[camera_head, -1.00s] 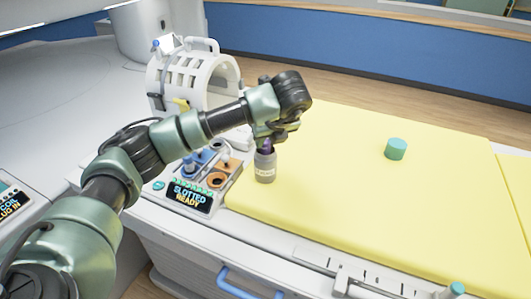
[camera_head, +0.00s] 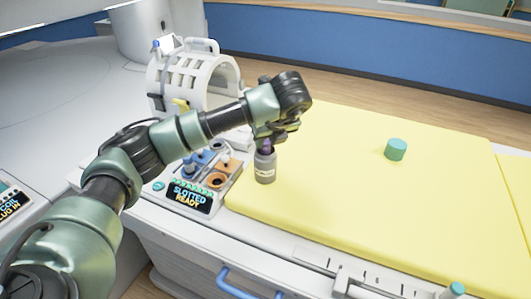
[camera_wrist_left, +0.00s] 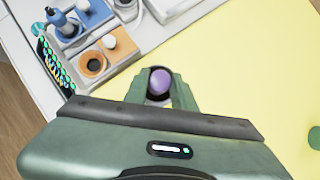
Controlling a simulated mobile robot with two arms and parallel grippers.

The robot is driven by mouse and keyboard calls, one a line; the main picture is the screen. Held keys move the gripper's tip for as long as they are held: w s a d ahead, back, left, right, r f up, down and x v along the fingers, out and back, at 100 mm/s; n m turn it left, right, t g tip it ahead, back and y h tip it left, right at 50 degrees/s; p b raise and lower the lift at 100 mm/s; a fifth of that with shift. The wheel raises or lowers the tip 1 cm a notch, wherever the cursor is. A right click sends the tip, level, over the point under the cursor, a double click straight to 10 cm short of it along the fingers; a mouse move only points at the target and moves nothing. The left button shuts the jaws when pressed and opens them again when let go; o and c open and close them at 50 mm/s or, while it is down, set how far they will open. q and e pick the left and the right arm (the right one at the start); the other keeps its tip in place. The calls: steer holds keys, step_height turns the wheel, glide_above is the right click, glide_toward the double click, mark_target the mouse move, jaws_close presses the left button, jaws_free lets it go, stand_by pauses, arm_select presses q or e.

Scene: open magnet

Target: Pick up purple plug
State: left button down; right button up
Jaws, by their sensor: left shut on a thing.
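The purple plug (camera_head: 267,147) is at the mouth of a small grey labelled bottle (camera_head: 265,169). The bottle stands upright at the left edge of the yellow pad (camera_head: 330,185). My left gripper (camera_head: 268,137) is above the bottle and shut on the plug. In the left wrist view the plug's rounded purple top (camera_wrist_left: 160,81) is between the two green fingers (camera_wrist_left: 160,92). The fingers hide part of the plug, and I cannot tell how deep it sits in the bottle. My right gripper is not in view.
A tray (camera_head: 190,185) with blue and orange holders and a "SLOTTED READY" display is left of the bottle. A white slotted coil frame (camera_head: 195,78) stands behind. A teal cylinder (camera_head: 396,149) is on the pad to the right; the pad between is clear.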

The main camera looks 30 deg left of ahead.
arm_select(q)
steer(key=shift+w+r+b, duration=0.1)
steer(key=shift+r+b, duration=0.2)
steer(key=shift+r, duration=0.5)
step_height(320, 180, up, 7)
steer(key=shift+r+b, duration=0.2)
steer(key=shift+b, duration=0.75)
step_height(320, 180, up, 11)
steer(key=shift+f, duration=0.1)
step_height(320, 180, down, 13)
steer(key=b, duration=1)
steer(key=shift+f+b, duration=0.3)
steer(key=shift+b, duration=0.15)
steer(key=shift+a, duration=0.3)
steer(key=shift+s, duration=0.2)
